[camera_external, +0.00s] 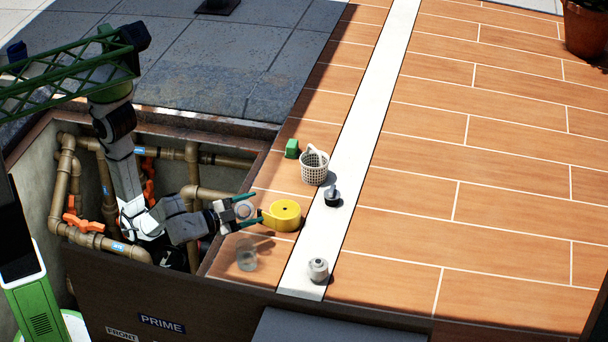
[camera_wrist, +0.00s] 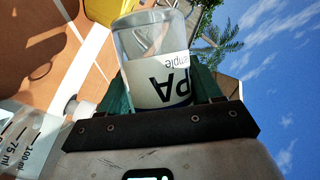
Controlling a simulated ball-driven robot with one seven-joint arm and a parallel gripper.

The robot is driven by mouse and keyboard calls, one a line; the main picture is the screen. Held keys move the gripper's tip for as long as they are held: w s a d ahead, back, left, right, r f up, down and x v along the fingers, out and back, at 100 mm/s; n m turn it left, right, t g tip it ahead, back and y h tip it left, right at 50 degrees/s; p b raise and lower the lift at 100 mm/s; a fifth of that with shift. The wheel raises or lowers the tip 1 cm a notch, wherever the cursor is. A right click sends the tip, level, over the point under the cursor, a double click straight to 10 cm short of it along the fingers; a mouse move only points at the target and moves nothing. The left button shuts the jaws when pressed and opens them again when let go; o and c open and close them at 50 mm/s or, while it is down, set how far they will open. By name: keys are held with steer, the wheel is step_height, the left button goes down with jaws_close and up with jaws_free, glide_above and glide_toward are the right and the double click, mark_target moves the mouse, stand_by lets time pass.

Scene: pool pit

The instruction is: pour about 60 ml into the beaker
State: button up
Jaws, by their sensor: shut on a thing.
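My gripper (camera_external: 247,210) is shut on a clear sample cup (camera_external: 243,211), with one green finger on each side of it. In the wrist view the cup (camera_wrist: 150,38) fills the space between the fingers, and its white label with dark letters appears upside down. I cannot tell how much liquid is in it. The clear beaker (camera_external: 246,256) stands upright on the orange tiles near the pit edge, below the gripper in the external picture and apart from the cup. In the wrist view the beaker (camera_wrist: 22,138) shows at the lower left, with 75 and 100 ml marks. Its contents are unclear.
A yellow round object (camera_external: 285,215) lies close right of my gripper. A grey canister (camera_external: 318,270) stands right of the beaker. Pipes (camera_external: 192,160) fill the pit.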

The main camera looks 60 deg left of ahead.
steer(key=n, duration=0.1)
steer(key=n+g, duration=0.1)
steer(key=shift+s+d+r+n+h, duration=0.1)
steer(key=shift+d+r+n+h, duration=0.1)
steer(key=shift+d+n+h, duration=0.15)
steer(key=f+n+b, duration=0.1)
steer(key=f+n+g+b, duration=0.1)
steer(key=f, duration=0.1)
steer(key=a+f+n+g+h+b, duration=0.1)
steer(key=shift+w+a+f, duration=0.1)
steer(key=shift+w+f, duration=0.2)
steer(key=shift+f, duration=0.05)
steer(key=shift+f+n+g+b, duration=0.25)
steer(key=shift+f+g+b, duration=0.05)
steer(key=shift+b, duration=0.15)
steer(key=shift+a+r+n+h+p, duration=0.1)
steer(key=shift+r+n+h+p, duration=0.3)
steer(key=shift+p, duration=0.35)
steer(key=shift+f, duration=0.25)
steer(key=shift+f+g, duration=0.1)
steer(key=shift+g, duration=0.2)
stand_by(0.8)
